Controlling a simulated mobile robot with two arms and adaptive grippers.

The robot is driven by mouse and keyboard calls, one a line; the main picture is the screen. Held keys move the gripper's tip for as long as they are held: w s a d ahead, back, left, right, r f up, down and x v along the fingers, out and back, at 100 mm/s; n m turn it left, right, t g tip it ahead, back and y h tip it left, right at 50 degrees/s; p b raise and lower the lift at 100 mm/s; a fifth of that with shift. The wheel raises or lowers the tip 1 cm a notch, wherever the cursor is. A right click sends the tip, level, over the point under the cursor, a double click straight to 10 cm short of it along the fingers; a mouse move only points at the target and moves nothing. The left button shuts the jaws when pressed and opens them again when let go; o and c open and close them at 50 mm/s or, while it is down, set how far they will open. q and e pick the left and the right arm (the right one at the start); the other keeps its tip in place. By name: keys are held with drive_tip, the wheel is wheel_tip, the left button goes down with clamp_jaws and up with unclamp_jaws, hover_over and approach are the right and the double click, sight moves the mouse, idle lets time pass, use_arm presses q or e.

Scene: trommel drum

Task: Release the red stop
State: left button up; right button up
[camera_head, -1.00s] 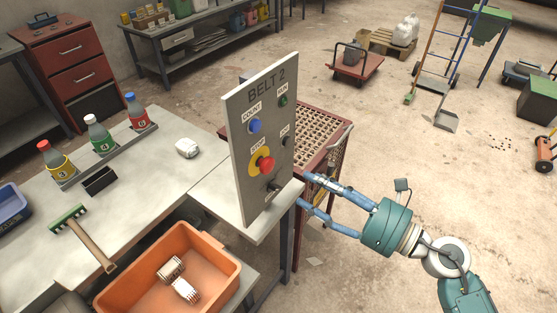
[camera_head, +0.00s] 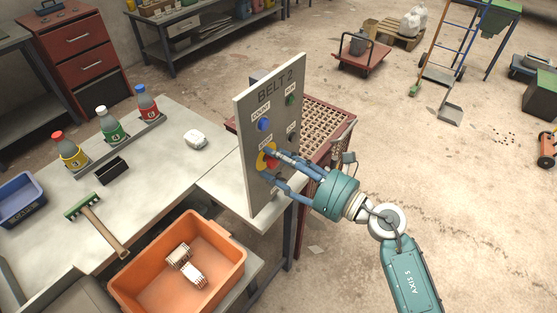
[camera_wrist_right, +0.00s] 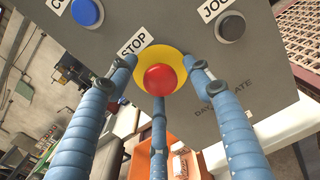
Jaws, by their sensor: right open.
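The red stop (camera_wrist_right: 160,79) is a round red knob on a yellow disc, below a "STOP" label on the grey "BELT 2" panel (camera_head: 285,84). In the head view the red stop (camera_head: 272,164) is partly hidden by my right gripper's fingers. My right gripper (camera_head: 268,170) is open in front of the panel with its fingers around the knob. In the right wrist view the gripper (camera_wrist_right: 160,85) has blue fingers left, right and below the knob. I cannot tell whether they touch it. My left gripper is not in view.
A blue button (camera_head: 264,124) sits above the stop, and a dark "JOG" button (camera_wrist_right: 231,26) is close to the fingers. The panel stands on a bench (camera_head: 215,180). An orange bin (camera_head: 232,262) is below.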

clamp_jaws()
drive_tip(key=shift+s+d+f, duration=0.1)
drive_tip(key=shift+s+d, duration=0.1)
drive_tip(key=shift+d, duration=0.2)
unclamp_jaws()
drive_tip(key=shift+s, duration=0.1)
drive_tip(key=shift+s+d, duration=0.1)
drive_tip(key=shift+d, duration=0.1)
drive_tip(key=v, duration=1.2)
